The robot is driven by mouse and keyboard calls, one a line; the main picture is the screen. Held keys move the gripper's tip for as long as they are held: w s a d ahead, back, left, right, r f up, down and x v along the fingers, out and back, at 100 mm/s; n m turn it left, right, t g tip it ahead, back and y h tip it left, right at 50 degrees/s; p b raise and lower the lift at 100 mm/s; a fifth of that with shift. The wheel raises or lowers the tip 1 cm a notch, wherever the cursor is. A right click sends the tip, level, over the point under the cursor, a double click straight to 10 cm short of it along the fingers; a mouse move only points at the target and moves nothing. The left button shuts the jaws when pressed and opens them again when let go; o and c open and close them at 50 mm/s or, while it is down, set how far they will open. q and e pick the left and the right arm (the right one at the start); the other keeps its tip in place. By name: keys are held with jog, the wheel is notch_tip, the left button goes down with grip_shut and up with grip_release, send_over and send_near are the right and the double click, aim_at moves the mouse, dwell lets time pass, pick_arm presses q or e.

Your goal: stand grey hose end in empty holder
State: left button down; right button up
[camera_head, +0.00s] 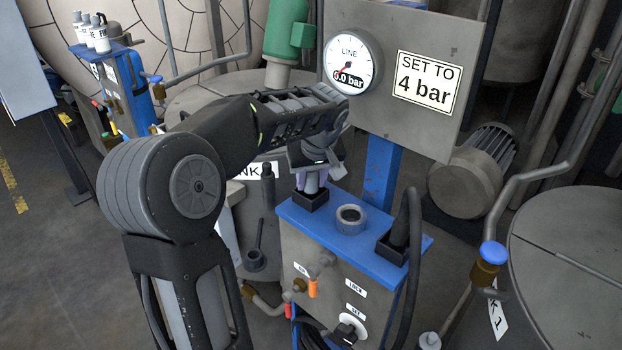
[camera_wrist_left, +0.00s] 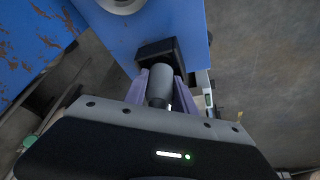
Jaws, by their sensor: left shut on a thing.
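My left gripper (camera_head: 311,178) is shut on the grey hose end (camera_wrist_left: 160,85), low over the blue top of the station. The purple fingers lie on either side of the grey cylinder in the left wrist view (camera_wrist_left: 161,88). A black square holder (camera_head: 310,201) is right at the hose end's far end; it also shows in the left wrist view (camera_wrist_left: 163,50). The hose end looks roughly upright and lined up with this holder. The fingers hide part of the join, so I cannot tell how deep it sits. My right gripper is not in view.
On the blue top (camera_head: 335,238), a grey ring (camera_head: 351,215) stands beside the holder. A black hose (camera_head: 411,225) stands in another black holder (camera_head: 393,249) at the right. The gauge panel (camera_head: 430,30) rises behind. A blue-handled valve (camera_head: 493,252) is farther right.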

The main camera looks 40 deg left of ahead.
pick_arm(q)
jog(key=c, duration=1)
grip_release()
jog(key=shift+d+r, duration=0.1)
jog(key=shift+r, duration=0.3)
jog(key=v, duration=1.1)
jog(key=shift+s+r, duration=0.15)
jog(key=shift+r, duration=0.05)
